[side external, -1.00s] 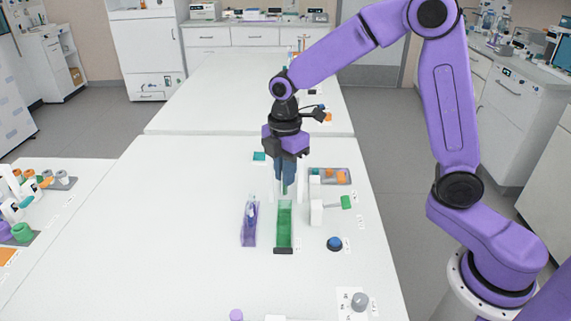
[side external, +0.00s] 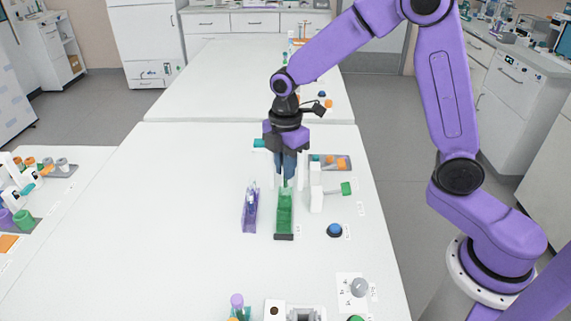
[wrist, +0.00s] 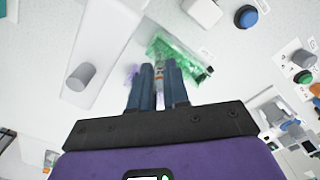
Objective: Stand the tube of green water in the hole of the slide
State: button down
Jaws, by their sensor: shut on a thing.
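My gripper (side external: 287,178) is shut on a slim tube, upright at the far end of the green channel (side external: 285,213). Only a short greenish piece of the tube (side external: 286,184) shows below the fingers in the side view. In the wrist view the fingers (wrist: 159,78) close round the tube (wrist: 158,68), with the green channel (wrist: 182,52) just beyond. A purple channel (side external: 250,212) lies to the left with a small clear piece in it. I cannot tell which part is the slide's hole, or whether the tube touches anything; the fingers hide it.
A blue button (side external: 335,230) and a tray (side external: 343,163) with orange pieces are nearby.

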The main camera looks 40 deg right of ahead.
jog(key=shift+f, duration=1.3)
dwell(1.0)
jog(key=c, duration=1)
grip_release()
jog(key=shift+c, duration=0.2)
notch_tip(320, 180, up, 17)
jog(key=shift+r, duration=0.2)
jog(key=shift+s, duration=0.15)
jog(key=s+d+f+m, duration=0.2)
jog(key=s+f, duration=0.1)
jog(key=s, duration=0.6)
jog(key=s+d+f+m, duration=0.2)
jog(key=s+f, duration=0.1)
jog(key=s, duration=0.6)
jog(key=s+d+f+m, duration=0.1)
jog(key=s+f, duration=0.3)
jog(key=s, duration=0.5)
jog(key=shift+s+d+m, duration=0.15)
jog(key=shift+d+m, duration=0.25)
jog(key=shift+d, duration=0.05)
